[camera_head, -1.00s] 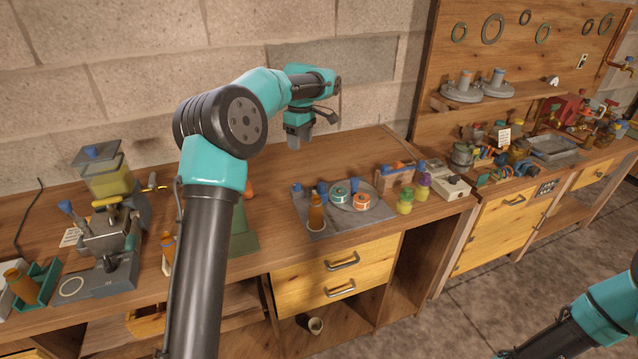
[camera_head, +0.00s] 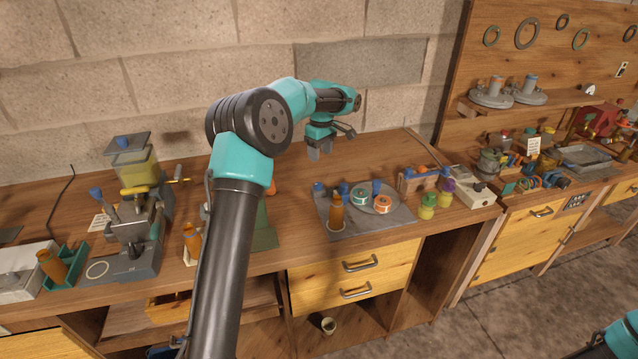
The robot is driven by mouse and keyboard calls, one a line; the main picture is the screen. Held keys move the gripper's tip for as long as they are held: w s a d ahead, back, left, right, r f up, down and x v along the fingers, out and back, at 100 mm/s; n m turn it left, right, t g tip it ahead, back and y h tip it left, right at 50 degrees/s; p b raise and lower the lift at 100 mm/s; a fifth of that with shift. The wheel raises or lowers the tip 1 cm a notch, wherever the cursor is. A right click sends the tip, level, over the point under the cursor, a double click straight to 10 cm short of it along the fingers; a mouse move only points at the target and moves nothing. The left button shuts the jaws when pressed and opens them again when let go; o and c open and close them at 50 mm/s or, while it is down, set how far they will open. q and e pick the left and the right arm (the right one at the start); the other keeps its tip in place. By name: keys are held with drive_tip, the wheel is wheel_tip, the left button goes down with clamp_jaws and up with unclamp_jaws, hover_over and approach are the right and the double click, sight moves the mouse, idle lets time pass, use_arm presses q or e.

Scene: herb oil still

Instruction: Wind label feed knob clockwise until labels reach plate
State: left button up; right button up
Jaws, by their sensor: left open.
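My left gripper (camera_head: 319,152) is open and empty, pointing down above the back of the wooden bench, close to the wall. A grey mat (camera_head: 385,230) lies in front of it and to its right. On the mat is a round grey plate (camera_head: 376,188) with a teal-and-white roll (camera_head: 360,197) and an orange-and-white roll (camera_head: 383,204). Blue-topped pieces stand around the plate. A green machine base (camera_head: 264,235) is largely hidden behind my left arm. I cannot pick out a label feed knob for certain. My right gripper is out of view; only part of my right arm shows at the lower right corner.
A grey press (camera_head: 130,240) with a yellow hopper (camera_head: 136,170) stands left. The bench's back right is fairly clear.

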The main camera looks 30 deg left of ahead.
sight(319, 184)
use_arm(q)
drive_tip(key=f, duration=1.2)
drive_tip(key=shift+s, duration=0.3)
drive_tip(key=shift+c, duration=0.5)
drive_tip(key=c, duration=0.8)
